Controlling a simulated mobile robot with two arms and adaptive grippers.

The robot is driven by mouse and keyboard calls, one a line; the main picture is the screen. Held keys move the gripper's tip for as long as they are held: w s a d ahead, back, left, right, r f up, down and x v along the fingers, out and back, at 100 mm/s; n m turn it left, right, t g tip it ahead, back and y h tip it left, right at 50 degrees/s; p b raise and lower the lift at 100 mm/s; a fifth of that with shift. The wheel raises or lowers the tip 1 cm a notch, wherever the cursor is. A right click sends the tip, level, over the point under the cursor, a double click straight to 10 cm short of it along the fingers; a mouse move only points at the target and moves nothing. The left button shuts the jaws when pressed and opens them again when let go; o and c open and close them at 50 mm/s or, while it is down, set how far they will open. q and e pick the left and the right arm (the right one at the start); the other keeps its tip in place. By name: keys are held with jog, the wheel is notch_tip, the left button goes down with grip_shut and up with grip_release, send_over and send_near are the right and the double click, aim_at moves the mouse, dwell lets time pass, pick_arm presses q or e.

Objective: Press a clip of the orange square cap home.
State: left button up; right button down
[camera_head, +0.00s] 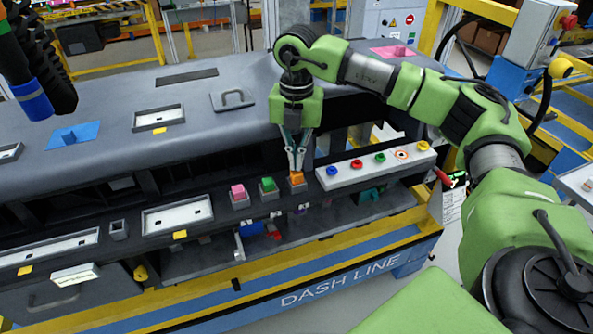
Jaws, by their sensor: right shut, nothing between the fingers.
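The orange square cap (297,178) sits at its socket on the front ledge of the dashboard module, right of the green and pink caps. My right gripper (297,168) points down directly over the orange cap, its fingers together. Its fingertips are at or just above the cap's top; I cannot tell whether they touch. I cannot see from here how deep the cap's clips sit. My left gripper does not show clearly; only dark and blue parts come in at the upper left.
A green cap (268,185) and a pink cap (238,192) stand left of the orange one. A white button panel (370,166) with coloured round knobs lies close on the right. An empty square socket (118,229) is further left.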

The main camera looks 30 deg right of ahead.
jog(key=shift+s+a+f, duration=0.1)
jog(key=shift+s+f, duration=0.2)
jog(key=shift+f, duration=0.15)
notch_tip(320, 180, up, 8)
jog(key=p, duration=0.5)
jog(key=shift+w+r, duration=0.2)
